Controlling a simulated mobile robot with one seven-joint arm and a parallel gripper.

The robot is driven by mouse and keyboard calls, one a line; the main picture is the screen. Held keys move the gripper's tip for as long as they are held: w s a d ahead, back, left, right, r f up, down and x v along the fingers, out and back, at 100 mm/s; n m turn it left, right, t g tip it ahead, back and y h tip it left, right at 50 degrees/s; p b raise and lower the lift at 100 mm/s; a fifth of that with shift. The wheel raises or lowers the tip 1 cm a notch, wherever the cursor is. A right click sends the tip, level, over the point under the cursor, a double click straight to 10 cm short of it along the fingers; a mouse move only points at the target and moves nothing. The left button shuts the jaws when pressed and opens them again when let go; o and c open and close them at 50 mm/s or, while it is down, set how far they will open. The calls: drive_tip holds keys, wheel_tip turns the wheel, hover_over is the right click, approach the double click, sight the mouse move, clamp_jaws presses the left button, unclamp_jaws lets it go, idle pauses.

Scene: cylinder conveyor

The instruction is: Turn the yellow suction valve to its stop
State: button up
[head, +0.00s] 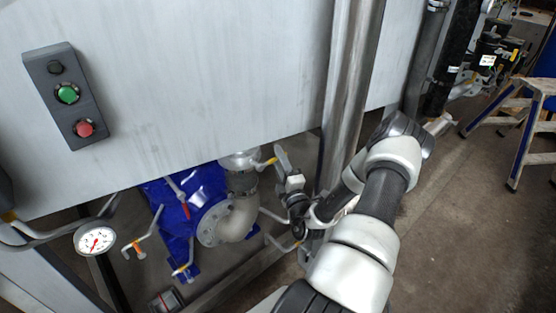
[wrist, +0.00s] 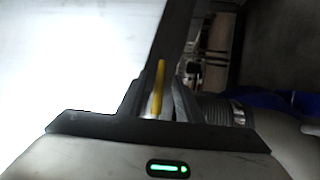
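The yellow suction valve handle (head: 266,163) sticks out to the right from the grey valve body (head: 240,160), above a grey pipe elbow, just under the lower edge of the white panel. My gripper (head: 282,160) is at the handle's outer end. In the wrist view the yellow handle (wrist: 160,75) stands upright in the picture, in line with the gap between my fingers (wrist: 165,100). The fingers lie close on both sides of its lower part. I cannot tell whether they touch it. The handle's lower end is partly hidden by the gripper.
A large white panel (head: 180,80) with a button box (head: 66,95) hangs over the valve. A steel post (head: 348,90) stands right behind my arm. A blue pump (head: 190,190), a red handle (head: 180,195) and a gauge (head: 95,239) are left. Open floor and a step ladder (head: 520,120) are right.

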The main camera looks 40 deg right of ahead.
drive_tip(key=shift+w+d+r, duration=0.1)
drive_tip(key=shift+w, duration=0.15)
clamp_jaws()
drive_tip(key=shift+s, duration=0.1)
